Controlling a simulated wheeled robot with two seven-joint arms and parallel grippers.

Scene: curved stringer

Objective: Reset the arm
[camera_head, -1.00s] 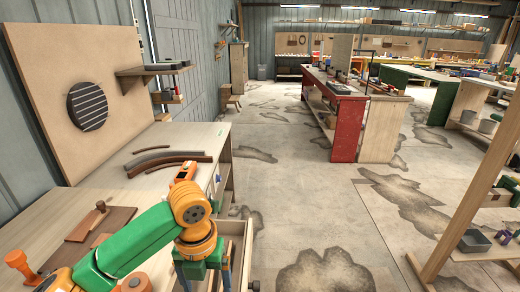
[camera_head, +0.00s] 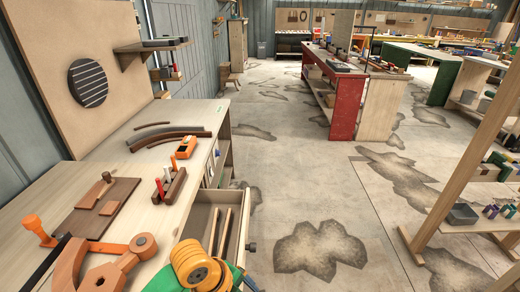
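My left arm shows only at the bottom edge, as a yellow-orange ribbed joint (camera_head: 195,266) with green parts, over the front of the workbench (camera_head: 110,170) and its open drawer (camera_head: 203,222). The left gripper's fingers are outside the picture. My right arm and gripper are not in view. Curved dark strips (camera_head: 168,138) lie on the bench, apart from the arm.
An orange device (camera_head: 186,149) and a rack of red- and white-handled tools (camera_head: 170,186) stand near the bench's right edge. An orange clamp-like piece (camera_head: 105,268) lies close beside my arm. A wooden shelf frame (camera_head: 470,150) stands right; the floor between is clear.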

